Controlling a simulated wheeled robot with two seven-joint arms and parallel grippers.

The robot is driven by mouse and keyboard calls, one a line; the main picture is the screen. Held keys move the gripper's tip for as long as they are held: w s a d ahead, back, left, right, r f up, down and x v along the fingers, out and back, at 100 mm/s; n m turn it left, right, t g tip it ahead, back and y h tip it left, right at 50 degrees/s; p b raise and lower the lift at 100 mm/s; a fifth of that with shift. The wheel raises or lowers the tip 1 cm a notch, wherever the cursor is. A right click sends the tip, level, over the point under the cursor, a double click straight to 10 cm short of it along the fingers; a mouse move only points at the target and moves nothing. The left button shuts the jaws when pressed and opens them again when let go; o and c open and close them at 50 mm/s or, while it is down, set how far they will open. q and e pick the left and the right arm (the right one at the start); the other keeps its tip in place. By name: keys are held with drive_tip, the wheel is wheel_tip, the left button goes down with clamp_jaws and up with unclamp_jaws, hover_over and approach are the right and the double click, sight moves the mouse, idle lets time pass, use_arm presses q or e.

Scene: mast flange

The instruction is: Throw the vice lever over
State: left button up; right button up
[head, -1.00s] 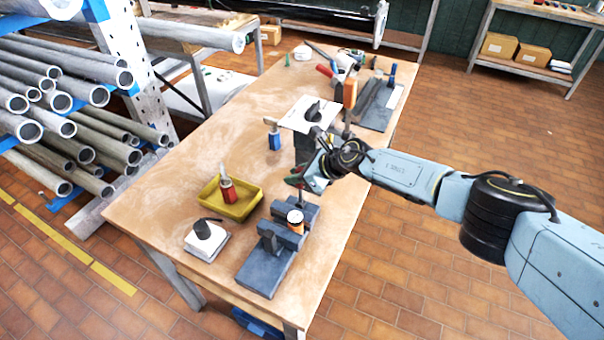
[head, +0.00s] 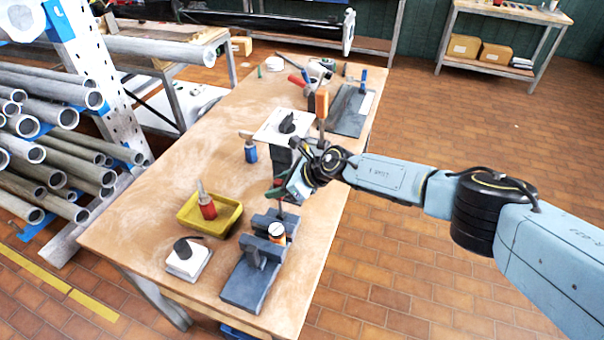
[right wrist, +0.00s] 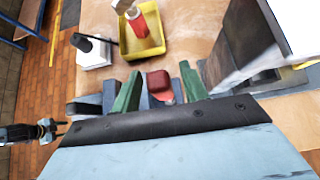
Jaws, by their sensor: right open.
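The grey vice (head: 246,283) stands at the near end of the wooden table, with an orange-and-white cylinder (head: 277,232) at its jaws. Its thin dark lever (head: 281,209) rises towards my right gripper (head: 277,191). In the right wrist view, the lever's red knob (right wrist: 159,84) sits between the two green fingers of my right gripper (right wrist: 160,86). The fingers are open, with a gap visible on each side of the knob. The knob is hidden in the head view. What appears to be my left gripper (right wrist: 48,129) shows small at the left of the right wrist view.
A yellow tray (head: 234,220) with a red bottle (head: 206,206) and a white block with a black knob (head: 188,262) lie left of the vice. Behind my right gripper are a white plate (head: 269,130) and an upright orange handle (head: 321,103). Pipes fill the rack at left.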

drive_tip(key=p+v, duration=0.2)
drive_tip(key=v, duration=0.9)
drive_tip(key=shift+d+r, duration=0.25)
